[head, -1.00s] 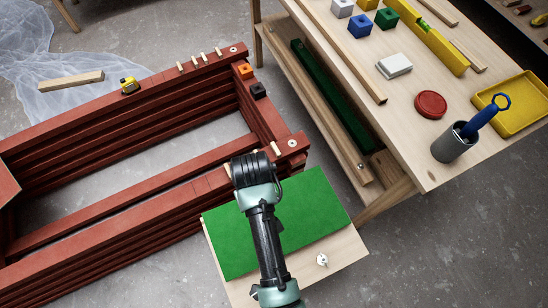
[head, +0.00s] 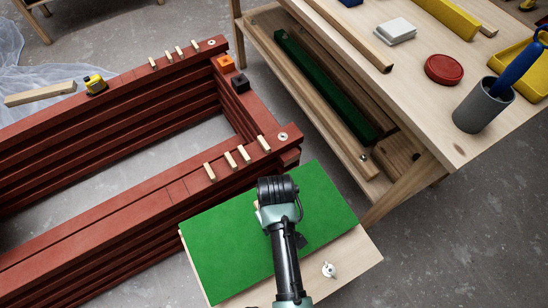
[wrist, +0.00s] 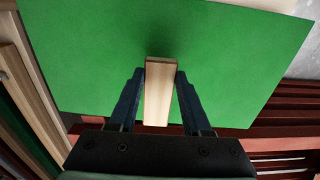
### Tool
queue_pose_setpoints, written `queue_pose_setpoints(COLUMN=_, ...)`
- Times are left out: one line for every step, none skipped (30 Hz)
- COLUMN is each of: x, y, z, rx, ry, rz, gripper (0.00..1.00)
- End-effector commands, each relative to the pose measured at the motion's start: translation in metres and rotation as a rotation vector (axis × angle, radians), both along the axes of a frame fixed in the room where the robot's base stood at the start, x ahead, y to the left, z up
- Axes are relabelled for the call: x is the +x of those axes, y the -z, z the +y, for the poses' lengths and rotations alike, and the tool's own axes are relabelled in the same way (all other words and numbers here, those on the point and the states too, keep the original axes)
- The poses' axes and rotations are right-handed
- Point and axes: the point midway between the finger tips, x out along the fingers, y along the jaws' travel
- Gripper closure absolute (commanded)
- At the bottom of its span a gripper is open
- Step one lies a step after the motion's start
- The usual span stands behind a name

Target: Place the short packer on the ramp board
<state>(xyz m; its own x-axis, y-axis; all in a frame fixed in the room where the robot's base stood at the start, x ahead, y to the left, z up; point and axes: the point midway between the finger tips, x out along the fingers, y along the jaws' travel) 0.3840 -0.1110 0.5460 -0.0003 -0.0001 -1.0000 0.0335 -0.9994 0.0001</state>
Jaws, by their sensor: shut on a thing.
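The short packer, a small pale wooden block (wrist: 159,95), is held between my gripper's two dark fingers (wrist: 159,98) in the wrist view. In the head view my gripper (head: 278,190) is over the green-faced board (head: 220,250), which I take as the ramp board. Only a sliver of the packer shows there beside the gripper. The green face (wrist: 100,45) fills most of the wrist view behind the packer. I cannot tell whether the packer touches it.
Stacked red battens (head: 110,235) lie left of the board, with several small pale pegs (head: 230,160) on top. A workbench (head: 420,110) stands at the upper right, holding a grey cup (head: 483,106). A small white fitting (head: 329,270) sits on the pale wood beside the green face.

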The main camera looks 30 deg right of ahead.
Motion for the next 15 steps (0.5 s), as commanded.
queue_pose_setpoints(x=0.000, y=0.008, z=0.000, rx=0.000, ry=0.000, rz=0.000, gripper=1.00)
queue_pose_setpoints(x=0.001, y=0.010, z=0.000, rx=0.000, ry=0.000, rz=-0.001, gripper=1.00)
queue_pose_setpoints(x=0.000, y=0.012, z=0.000, rx=0.000, ry=0.000, rz=-0.001, gripper=1.00)
queue_pose_setpoints(x=0.000, y=0.014, z=0.000, rx=0.000, ry=0.000, rz=-0.001, gripper=1.00)
queue_pose_setpoints(x=0.000, y=0.016, z=0.000, rx=0.000, ry=0.000, rz=0.000, gripper=1.00)
queue_pose_setpoints(x=0.000, y=0.020, z=0.000, rx=0.000, ry=0.000, rz=0.000, gripper=1.00)
queue_pose_setpoints(x=0.000, y=0.024, z=0.000, rx=0.000, ry=0.000, rz=0.000, gripper=1.00)
queue_pose_setpoints(x=0.000, y=0.028, z=0.000, rx=0.000, ry=0.000, rz=0.000, gripper=1.00)
queue_pose_setpoints(x=0.000, y=0.035, z=0.000, rx=0.001, ry=0.000, rz=0.001, gripper=1.00)
queue_pose_setpoints(x=0.000, y=0.040, z=0.000, rx=0.001, ry=0.001, rz=0.001, gripper=1.00)
queue_pose_setpoints(x=0.000, y=0.044, z=0.000, rx=0.000, ry=0.001, rz=0.000, gripper=1.00)
queue_pose_setpoints(x=0.000, y=0.048, z=0.000, rx=0.000, ry=0.001, rz=0.000, gripper=1.00)
queue_pose_setpoints(x=0.000, y=0.049, z=0.000, rx=0.000, ry=0.000, rz=0.000, gripper=1.00)
queue_pose_setpoints(x=0.000, y=0.050, z=0.000, rx=0.000, ry=0.000, rz=-0.001, gripper=1.00)
queue_pose_setpoints(x=0.000, y=0.049, z=0.000, rx=0.000, ry=0.000, rz=-0.001, gripper=1.00)
